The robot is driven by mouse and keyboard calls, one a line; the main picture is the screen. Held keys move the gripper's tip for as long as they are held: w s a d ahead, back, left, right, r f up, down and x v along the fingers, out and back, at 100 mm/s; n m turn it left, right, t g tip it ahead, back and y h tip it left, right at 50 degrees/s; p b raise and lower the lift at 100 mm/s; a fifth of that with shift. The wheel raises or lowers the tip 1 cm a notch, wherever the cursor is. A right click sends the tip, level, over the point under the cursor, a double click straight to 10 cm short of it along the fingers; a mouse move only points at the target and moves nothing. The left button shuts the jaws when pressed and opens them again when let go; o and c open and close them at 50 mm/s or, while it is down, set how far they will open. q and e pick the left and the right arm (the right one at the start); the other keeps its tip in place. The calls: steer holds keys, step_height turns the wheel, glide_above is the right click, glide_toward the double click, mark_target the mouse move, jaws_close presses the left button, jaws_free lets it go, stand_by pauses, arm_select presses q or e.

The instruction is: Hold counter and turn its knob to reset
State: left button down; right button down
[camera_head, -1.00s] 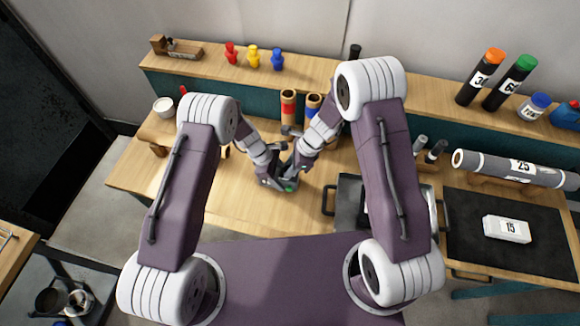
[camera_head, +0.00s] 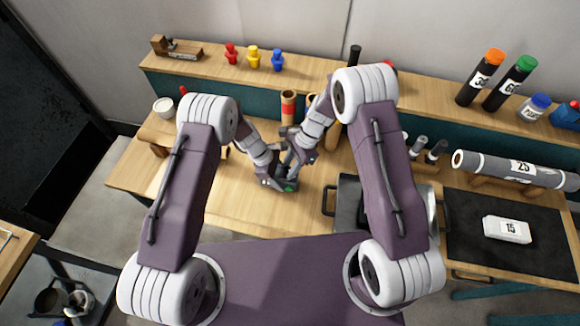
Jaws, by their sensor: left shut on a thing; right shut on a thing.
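The counter (camera_head: 291,187) is a small dark device with a green patch, on the wooden workbench (camera_head: 240,205) near its middle. My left gripper (camera_head: 276,183) is at its left side, shut on it. My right gripper (camera_head: 288,166) reaches in from the upper right and is shut at the counter's top. The knob is hidden by the fingers, so its position cannot be read. Both gripper tips are small and partly cover the counter.
A dark metal box with handles (camera_head: 346,190) stands right of the counter. Cardboard tubes (camera_head: 288,108) stand behind my grippers. A numbered grey roll (camera_head: 475,163) and a white box (camera_head: 507,229) lie far right. The bench front left of the counter is clear.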

steer(key=shift+w+n, duration=0.1)
steer(key=shift+n, duration=0.3)
steer(key=c, duration=1.1)
jaws_free()
steer(key=shift+o, duration=0.2)
steer(key=v, duration=1.2)
steer(key=shift+w+a, duration=0.1)
steer(key=shift+a, duration=0.05)
